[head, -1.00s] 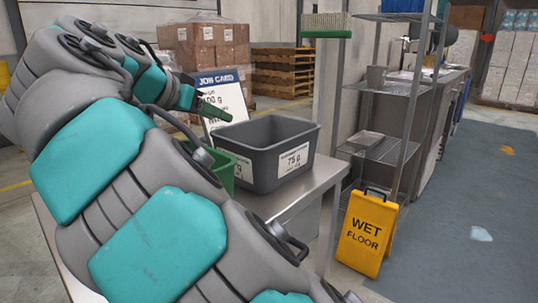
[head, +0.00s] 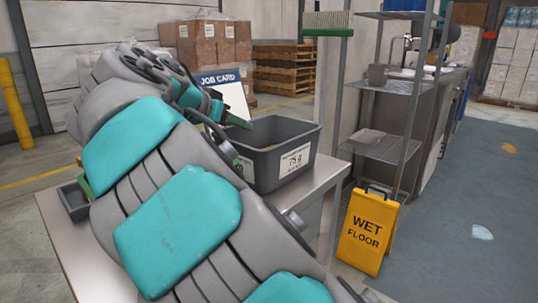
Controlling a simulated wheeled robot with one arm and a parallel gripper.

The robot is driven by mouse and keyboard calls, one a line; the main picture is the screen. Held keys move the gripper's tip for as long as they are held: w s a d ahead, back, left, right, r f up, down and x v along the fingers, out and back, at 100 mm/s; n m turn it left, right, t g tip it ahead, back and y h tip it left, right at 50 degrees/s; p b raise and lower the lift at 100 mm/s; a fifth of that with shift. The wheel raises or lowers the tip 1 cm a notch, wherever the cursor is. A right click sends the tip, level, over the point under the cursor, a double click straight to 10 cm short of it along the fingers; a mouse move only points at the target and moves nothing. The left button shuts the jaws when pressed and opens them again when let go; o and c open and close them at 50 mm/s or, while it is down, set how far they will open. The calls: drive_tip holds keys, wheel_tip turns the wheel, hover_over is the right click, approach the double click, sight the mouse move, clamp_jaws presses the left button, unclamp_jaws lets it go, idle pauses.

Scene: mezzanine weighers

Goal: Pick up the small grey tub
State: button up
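A small dark grey tub (head: 74,201) sits at the left edge of the steel table, partly hidden behind my arm. A larger grey tub (head: 300,178) with a white "75 g" label stands on the right part of the table; something pale shows inside it. My gripper (head: 238,122) is mostly hidden behind my arm; only a dark green tip shows, above the back left rim of the larger tub and well away from the small one. I cannot see whether it is open or holds anything.
My arm covers much of the steel table (head: 325,180). A job card (head: 232,95) stands behind the larger tub. A wire shelf (head: 385,150) and a yellow wet floor sign (head: 368,232) stand to the right.

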clamp_jaws()
idle(1.3)
